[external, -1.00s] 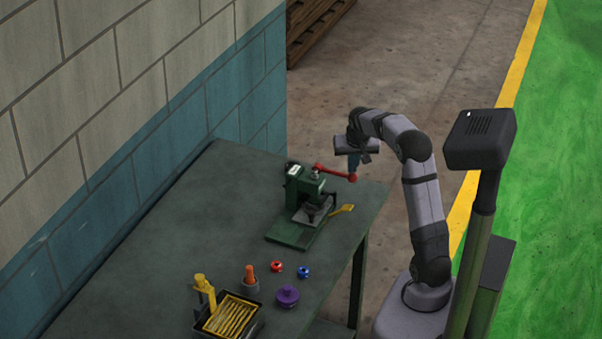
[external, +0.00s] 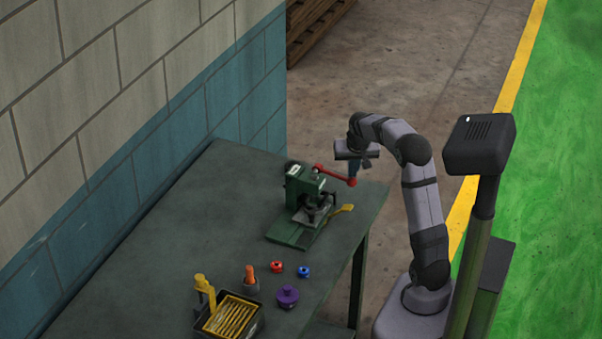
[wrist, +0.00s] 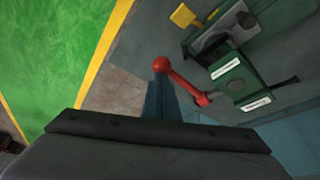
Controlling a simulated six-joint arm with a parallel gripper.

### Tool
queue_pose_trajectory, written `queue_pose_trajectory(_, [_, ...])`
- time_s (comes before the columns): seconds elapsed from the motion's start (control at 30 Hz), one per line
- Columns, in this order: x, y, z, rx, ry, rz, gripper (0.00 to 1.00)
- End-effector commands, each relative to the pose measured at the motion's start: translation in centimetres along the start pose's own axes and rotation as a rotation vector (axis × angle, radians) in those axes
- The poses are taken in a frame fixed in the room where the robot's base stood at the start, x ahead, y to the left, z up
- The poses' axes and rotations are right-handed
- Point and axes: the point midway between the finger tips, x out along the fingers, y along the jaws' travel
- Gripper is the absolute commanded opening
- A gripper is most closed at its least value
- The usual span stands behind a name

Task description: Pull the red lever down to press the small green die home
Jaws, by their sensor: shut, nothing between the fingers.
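The green press (external: 305,190) stands on the bench, its base plate toward the front. Its red lever (external: 332,174) sticks out to the right and slopes slightly down to a ball knob. In the wrist view the red lever (wrist: 184,82) ends in its knob just beyond my fingers. My gripper (external: 354,172) is shut and empty, with its fingertips at the knob; I cannot tell whether they touch it. It also shows in the wrist view (wrist: 161,92). The small green die cannot be made out under the press head.
A yellow handle (external: 342,210) sticks out at the press's right side. Red (external: 277,267) and blue (external: 303,272) knobs, a purple knob (external: 288,296) and a black tray (external: 258,325) of yellow sticks lie nearer the front. The bench's left part is clear.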

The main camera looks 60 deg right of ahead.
Motion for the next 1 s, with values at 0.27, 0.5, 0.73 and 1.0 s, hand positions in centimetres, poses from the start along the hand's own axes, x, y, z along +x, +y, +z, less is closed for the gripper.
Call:
queue_pose_trajectory(0.27, [0.2, 0.0, 0.2, -0.001, -0.004, 0.001, 0.00])
queue_pose_trajectory(0.5, [0.1, 0.0, 0.1, 0.000, -0.003, 0.001, 0.00])
queue_pose_trajectory(0.73, [-1.3, -0.2, -0.7, 0.000, -0.001, 0.000, 0.00])
queue_pose_trajectory(1.0, [-3.2, -0.6, -1.7, -0.001, -0.001, 0.000, 0.00])
